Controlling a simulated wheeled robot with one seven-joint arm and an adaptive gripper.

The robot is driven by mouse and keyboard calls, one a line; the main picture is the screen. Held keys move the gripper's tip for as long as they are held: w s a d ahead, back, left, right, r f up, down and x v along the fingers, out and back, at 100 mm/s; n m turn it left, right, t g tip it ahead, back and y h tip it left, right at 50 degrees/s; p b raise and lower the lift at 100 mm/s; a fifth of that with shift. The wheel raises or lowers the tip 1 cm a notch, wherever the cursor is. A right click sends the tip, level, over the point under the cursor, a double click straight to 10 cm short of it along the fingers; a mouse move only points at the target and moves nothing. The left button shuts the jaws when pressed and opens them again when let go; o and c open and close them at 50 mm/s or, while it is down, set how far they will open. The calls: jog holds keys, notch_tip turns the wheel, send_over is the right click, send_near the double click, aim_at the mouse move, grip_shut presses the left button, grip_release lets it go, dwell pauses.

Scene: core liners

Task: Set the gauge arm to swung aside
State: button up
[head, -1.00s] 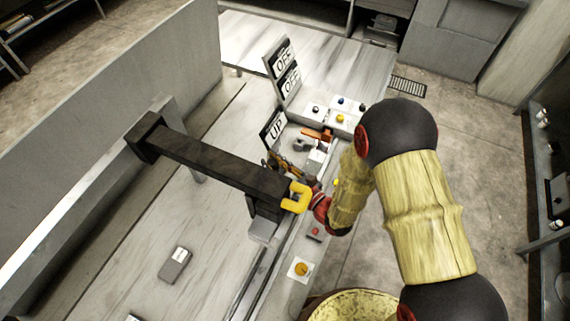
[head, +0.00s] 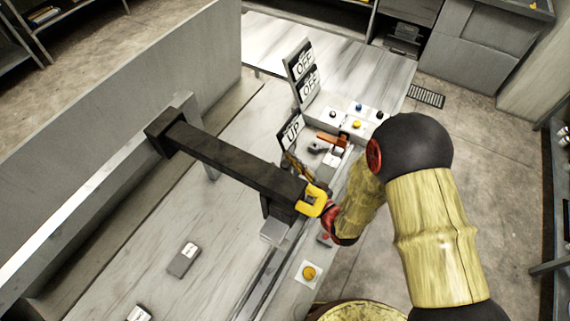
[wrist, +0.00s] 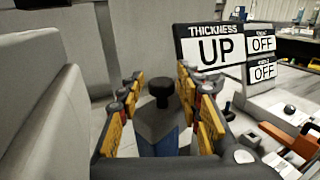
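A long dark beam (head: 235,165), which looks like the gauge arm, reaches from a block at the left out over the pale bench. My gripper (head: 291,163) is just behind this end in the head view, partly hidden by the beam and my own wrist. In the wrist view my gripper (wrist: 158,92) has its yellow and black fingers apart. A grey block with a black knob (wrist: 160,90) shows in the gap; I cannot tell whether it is between the fingers or beyond them.
A thickness sign (wrist: 215,50) reads UP, and two smaller signs beside it read OFF. A button box (head: 345,120) and an orange lever (head: 331,139) stand behind my gripper. A yellow button (head: 308,273) is in front. A tall grey wall (head: 130,90) bounds the left.

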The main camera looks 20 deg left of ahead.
jog(key=shift+o, duration=0.3)
jog(key=v, duration=1.2)
jog(key=shift+w, duration=0.1)
jog(key=shift+c, duration=0.5)
